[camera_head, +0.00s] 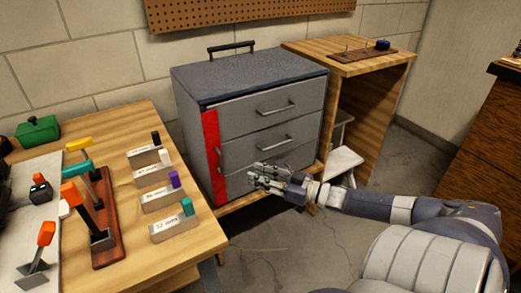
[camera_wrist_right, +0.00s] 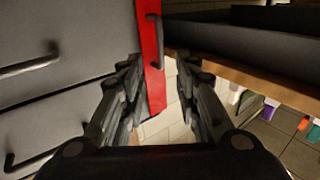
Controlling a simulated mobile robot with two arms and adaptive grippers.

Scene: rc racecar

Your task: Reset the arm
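My right arm reaches in from the right in the head view. Its gripper (camera_head: 262,176) is in front of the lower drawers of the grey cabinet (camera_head: 258,121). In the right wrist view the fingers of this gripper (camera_wrist_right: 158,72) stand apart with nothing between them. Beyond them is the cabinet's red strip (camera_wrist_right: 152,85) with a dark handle (camera_wrist_right: 155,38). Whether the fingers touch the cabinet cannot be told. My left gripper is not in view.
A wooden workbench (camera_head: 130,127) at left holds a brown rack (camera_head: 107,243) of coloured-handled tools, labelled blocks and a green box (camera_head: 37,131). A wooden stand (camera_head: 377,62) and white step stool (camera_head: 345,160) are beyond. Floor shows between the bench and my arm.

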